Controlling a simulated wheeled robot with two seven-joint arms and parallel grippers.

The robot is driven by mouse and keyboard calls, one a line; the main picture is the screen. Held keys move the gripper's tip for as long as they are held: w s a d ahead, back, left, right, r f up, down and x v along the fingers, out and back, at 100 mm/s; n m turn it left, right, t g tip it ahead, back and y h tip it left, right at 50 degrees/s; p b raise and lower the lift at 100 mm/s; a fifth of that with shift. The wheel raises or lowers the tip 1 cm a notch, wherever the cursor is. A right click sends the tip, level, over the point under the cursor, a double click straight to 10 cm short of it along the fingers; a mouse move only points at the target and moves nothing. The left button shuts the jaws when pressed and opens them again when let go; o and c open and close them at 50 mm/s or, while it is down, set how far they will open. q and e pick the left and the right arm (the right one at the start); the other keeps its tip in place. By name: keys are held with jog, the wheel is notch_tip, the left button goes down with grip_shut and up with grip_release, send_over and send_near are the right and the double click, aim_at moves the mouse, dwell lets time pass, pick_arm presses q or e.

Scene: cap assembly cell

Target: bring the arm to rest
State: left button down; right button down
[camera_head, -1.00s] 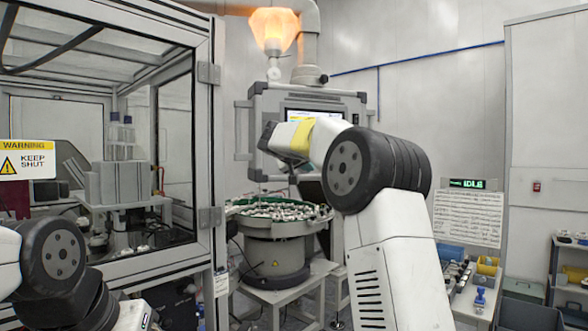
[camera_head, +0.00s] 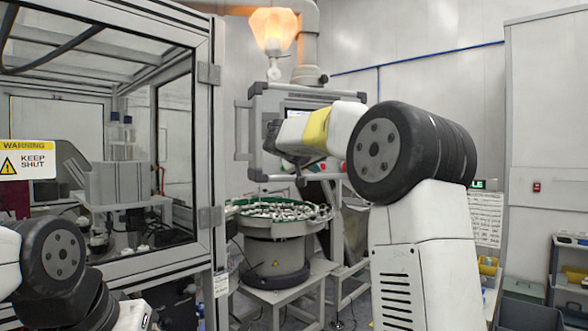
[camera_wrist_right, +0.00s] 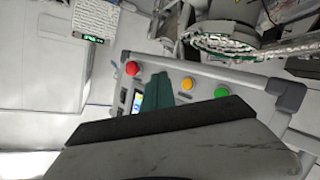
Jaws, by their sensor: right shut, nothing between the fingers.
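My right arm reaches in from the right in the head view, bent at a black joint, with a yellow band on its white wrist. My right gripper (camera_head: 302,178) points down in front of the control panel (camera_head: 262,105), small and partly hidden by the wrist. In the right wrist view its teal fingers (camera_wrist_right: 158,88) are together and empty, in front of the panel's buttons; whether they touch the panel cannot be told. My left arm shows only its links at the lower left; its gripper is out of view.
A bowl feeder (camera_head: 275,212) full of small parts stands below the panel. A glass-walled machine cell (camera_head: 205,130) fills the left. The red button (camera_wrist_right: 132,68) and green button (camera_wrist_right: 221,92) show close by. A shelf (camera_head: 570,270) with bins stands at right.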

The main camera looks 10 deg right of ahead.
jog(key=s+f+g+y, duration=0.1)
jog(key=s+f+y, duration=0.1)
jog(key=s+f, duration=0.35)
jog(key=s+f+n+g+y, duration=0.1)
jog(key=s+f+g, duration=0.15)
jog(key=s, duration=0.65)
jog(key=s+f+g+y, duration=0.1)
jog(key=s+f+y, duration=0.1)
jog(key=s+f, duration=0.45)
jog(key=s+a+f+g+y, duration=0.1)
jog(key=s+f, duration=0.4)
jog(key=s, duration=0.5)
jog(key=s+a+f+y, duration=0.4)
jog(key=s+a+f, duration=0.2)
jog(key=s, duration=0.4)
jog(key=shift+a+f+n+g, duration=0.25)
jog(key=shift+n+g, duration=0.05)
jog(key=shift+g, duration=0.05)
